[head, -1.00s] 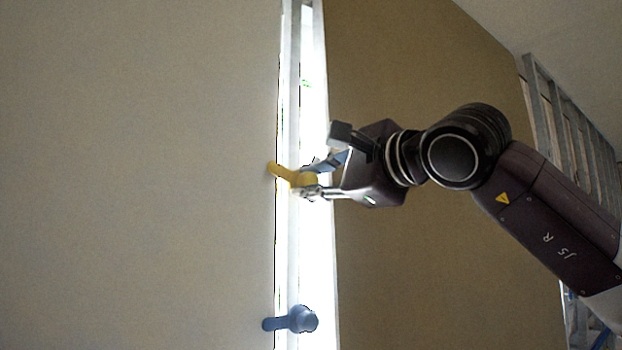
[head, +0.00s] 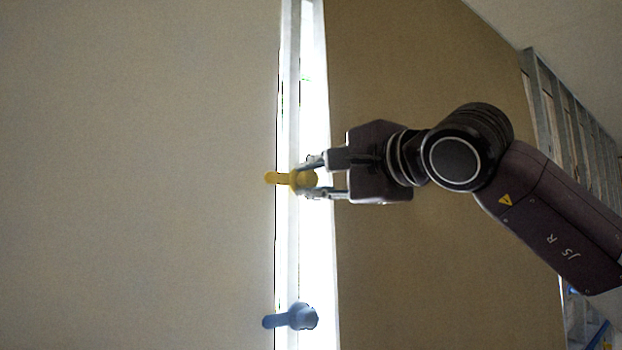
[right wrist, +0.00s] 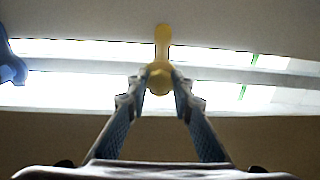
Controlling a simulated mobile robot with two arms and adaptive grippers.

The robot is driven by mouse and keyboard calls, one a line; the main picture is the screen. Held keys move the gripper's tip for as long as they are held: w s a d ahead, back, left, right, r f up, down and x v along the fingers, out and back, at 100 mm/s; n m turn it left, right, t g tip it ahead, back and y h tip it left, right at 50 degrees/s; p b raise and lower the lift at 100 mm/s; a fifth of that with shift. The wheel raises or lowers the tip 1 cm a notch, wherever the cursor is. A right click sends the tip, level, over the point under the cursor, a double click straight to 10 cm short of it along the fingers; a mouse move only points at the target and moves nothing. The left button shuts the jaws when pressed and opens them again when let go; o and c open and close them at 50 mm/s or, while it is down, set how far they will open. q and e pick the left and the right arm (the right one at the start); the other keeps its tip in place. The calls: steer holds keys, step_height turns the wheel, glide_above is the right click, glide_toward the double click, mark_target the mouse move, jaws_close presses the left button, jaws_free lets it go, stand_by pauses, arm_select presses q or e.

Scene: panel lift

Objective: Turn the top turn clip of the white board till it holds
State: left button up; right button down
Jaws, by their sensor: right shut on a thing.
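The yellow turn clip (head: 282,179) sits on the upright metal strip at the right edge of the white board (head: 140,170). Its arm lies level and its tip overlaps the board's edge. My right gripper (head: 312,178) is shut on the clip's round knob, with one finger above and one below it. In the right wrist view the knob of the yellow clip (right wrist: 159,80) sits between the two fingertips (right wrist: 158,92), and its arm reaches onto the board. A blue turn clip (head: 292,317) is lower on the same strip, its arm also level over the board's edge. My left gripper is not in view.
A brown wall panel (head: 430,240) stands right of the bright gap. A metal ladder (head: 565,120) is at the far right. The blue clip also shows at the left of the right wrist view (right wrist: 10,62).

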steer(key=shift+f, duration=0.15)
steer(key=c, duration=2)
jaws_free()
steer(key=shift+o, duration=0.2)
steer(key=shift+s, duration=0.1)
steer(key=v, duration=1.2)
steer(key=shift+a, duration=0.1)
